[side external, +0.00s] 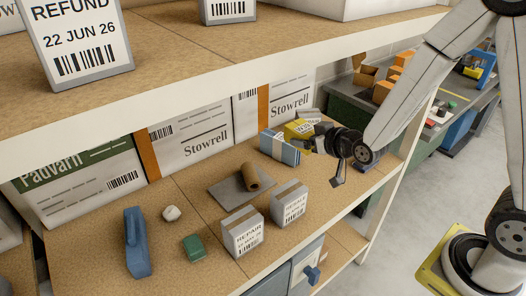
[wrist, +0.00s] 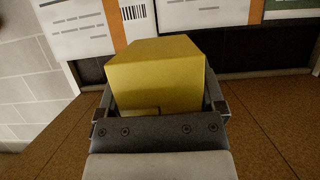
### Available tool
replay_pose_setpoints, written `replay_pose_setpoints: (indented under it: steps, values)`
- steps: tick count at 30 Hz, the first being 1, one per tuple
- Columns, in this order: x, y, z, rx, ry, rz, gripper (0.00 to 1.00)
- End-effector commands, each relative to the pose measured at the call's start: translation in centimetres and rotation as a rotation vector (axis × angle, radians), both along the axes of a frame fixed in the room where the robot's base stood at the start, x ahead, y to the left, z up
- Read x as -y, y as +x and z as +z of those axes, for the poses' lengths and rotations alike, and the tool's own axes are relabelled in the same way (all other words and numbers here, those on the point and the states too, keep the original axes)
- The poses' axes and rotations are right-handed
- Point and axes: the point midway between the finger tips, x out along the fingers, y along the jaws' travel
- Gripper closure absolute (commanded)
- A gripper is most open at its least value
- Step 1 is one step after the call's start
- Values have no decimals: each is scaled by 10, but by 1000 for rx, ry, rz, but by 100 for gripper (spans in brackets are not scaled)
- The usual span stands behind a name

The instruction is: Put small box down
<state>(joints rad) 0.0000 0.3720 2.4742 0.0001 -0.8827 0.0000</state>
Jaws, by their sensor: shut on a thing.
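A small yellow box (wrist: 155,80) sits between the fingers of my gripper (wrist: 160,108) in the wrist view, filling the middle of that picture. In the side external view a yellow box (side external: 298,128) shows at the far right end of the cork-topped shelf (side external: 190,190), next to my gripper (side external: 318,138). My gripper is shut on the yellow box. The fingers partly hide the box, and I cannot tell whether its underside touches the shelf.
A blue box (side external: 279,149) stands just left of the yellow box. A brown roll (side external: 251,177) lies on a grey plate (side external: 229,187). Two white labelled boxes (side external: 242,232) (side external: 289,203) stand near the front edge. Large cartons (side external: 190,137) line the back; an upper shelf (side external: 200,85) overhangs.

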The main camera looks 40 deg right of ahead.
Motion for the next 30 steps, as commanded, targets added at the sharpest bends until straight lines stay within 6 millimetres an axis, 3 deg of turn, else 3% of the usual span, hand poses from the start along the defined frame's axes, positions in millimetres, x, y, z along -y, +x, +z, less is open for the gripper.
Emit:
replay_pose_setpoints:
  steps: [23, 30]
  values:
    - [0, 1, 0, 1, 0, 0, 74]
    - [8, 0, -4, -1, 0, 3, 74]
